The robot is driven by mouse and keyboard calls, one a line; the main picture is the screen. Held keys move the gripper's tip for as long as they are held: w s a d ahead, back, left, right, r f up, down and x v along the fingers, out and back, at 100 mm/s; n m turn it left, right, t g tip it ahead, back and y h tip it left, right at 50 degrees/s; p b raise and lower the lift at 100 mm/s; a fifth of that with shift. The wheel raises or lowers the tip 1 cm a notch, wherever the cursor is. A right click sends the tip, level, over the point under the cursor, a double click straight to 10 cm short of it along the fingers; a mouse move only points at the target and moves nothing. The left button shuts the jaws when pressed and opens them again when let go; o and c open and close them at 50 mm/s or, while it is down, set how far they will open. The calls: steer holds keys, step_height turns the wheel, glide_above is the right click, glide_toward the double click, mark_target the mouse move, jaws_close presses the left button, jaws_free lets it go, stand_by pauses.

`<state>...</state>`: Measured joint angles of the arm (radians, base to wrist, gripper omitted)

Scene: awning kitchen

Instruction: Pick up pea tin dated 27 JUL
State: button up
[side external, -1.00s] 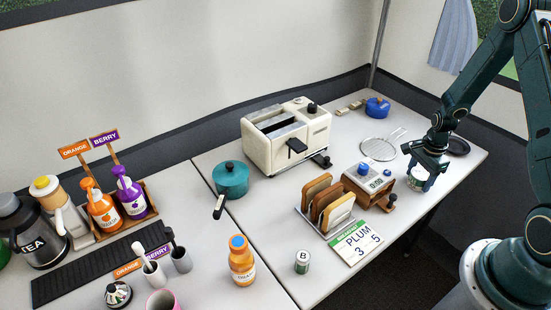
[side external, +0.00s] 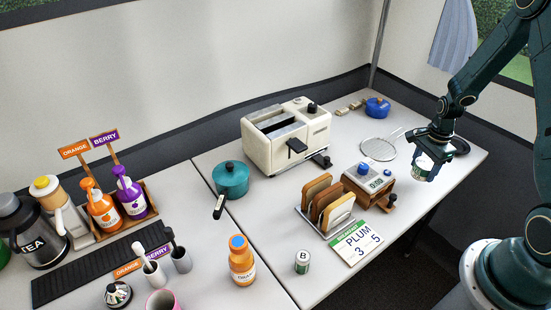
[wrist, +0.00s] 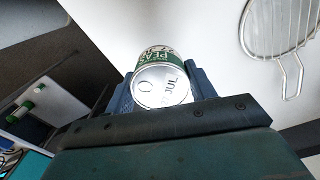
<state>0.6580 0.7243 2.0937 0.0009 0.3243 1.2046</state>
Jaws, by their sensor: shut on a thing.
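My gripper (side external: 428,155) is shut on a small tin (side external: 424,168) near the right end of the table. The tin appears raised a little above the white top. In the wrist view, the tin (wrist: 162,85) sits between the two fingers of my gripper (wrist: 163,92).
A timer box (side external: 370,182) and a toast rack (side external: 330,207) stand left of the tin. A strainer (side external: 379,149) lies behind it, with a dark round item (side external: 458,146) to the right. A toaster (side external: 285,135) stands farther back. The table's right edge is close.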

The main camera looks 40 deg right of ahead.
mark_target(425, 163)
step_height(425, 163, up, 16)
stand_by(0.5)
steer(key=shift+w, duration=0.1)
stand_by(0.5)
